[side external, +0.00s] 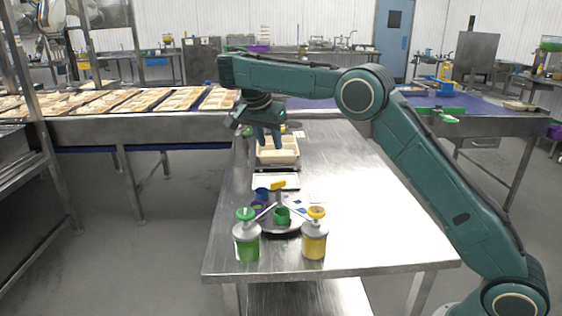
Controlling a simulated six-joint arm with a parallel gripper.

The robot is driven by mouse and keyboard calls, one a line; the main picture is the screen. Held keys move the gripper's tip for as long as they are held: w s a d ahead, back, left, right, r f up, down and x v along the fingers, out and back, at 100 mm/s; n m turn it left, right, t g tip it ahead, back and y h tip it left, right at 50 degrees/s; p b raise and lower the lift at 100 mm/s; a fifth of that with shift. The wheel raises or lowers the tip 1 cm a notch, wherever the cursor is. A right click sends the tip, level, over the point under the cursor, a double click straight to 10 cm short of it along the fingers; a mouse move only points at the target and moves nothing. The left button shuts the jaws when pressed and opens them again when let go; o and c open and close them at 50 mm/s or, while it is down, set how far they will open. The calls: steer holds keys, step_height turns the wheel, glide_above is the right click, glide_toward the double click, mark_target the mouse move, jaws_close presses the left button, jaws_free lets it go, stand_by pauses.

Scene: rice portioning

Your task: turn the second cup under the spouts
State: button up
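A dark round turntable (267,229) sits on the steel table with small cups on it. A green cup (282,216) is at its front. A blue cup (262,194) and a purple one (257,205) stand farther back on the left. Which is the second cup I cannot tell. A pump bottle with a green top (246,240) and one with a yellow top (315,240) stand at the front, their thin spouts reaching in toward the cups. My gripper (269,144) points down at the beige container, well behind the turntable. Its fingers look apart, with nothing visible between them.
The beige container (278,158) stands at the back of the table. A white tray (276,181) lies between it and the turntable, with a yellow item (278,186) near its front edge. The right side of the table is clear. A conveyor with food trays (175,100) runs behind.

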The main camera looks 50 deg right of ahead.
steer(key=shift+s+d+r+n+t, duration=1.05)
steer(key=shift+s+r+n, duration=1.65)
steer(key=shift+s+r, duration=0.95)
steer(key=s+a+f+n+y, duration=0.1)
steer(key=s+a+n, duration=0.1)
steer(key=s, duration=0.4)
steer(key=s+a+n+t+y, duration=0.1)
steer(key=s+n, duration=0.2)
steer(key=s, duration=0.4)
steer(key=shift+a+f+y, duration=0.35)
steer(key=shift+a+y, duration=0.05)
steer(key=shift+t, duration=0.25)
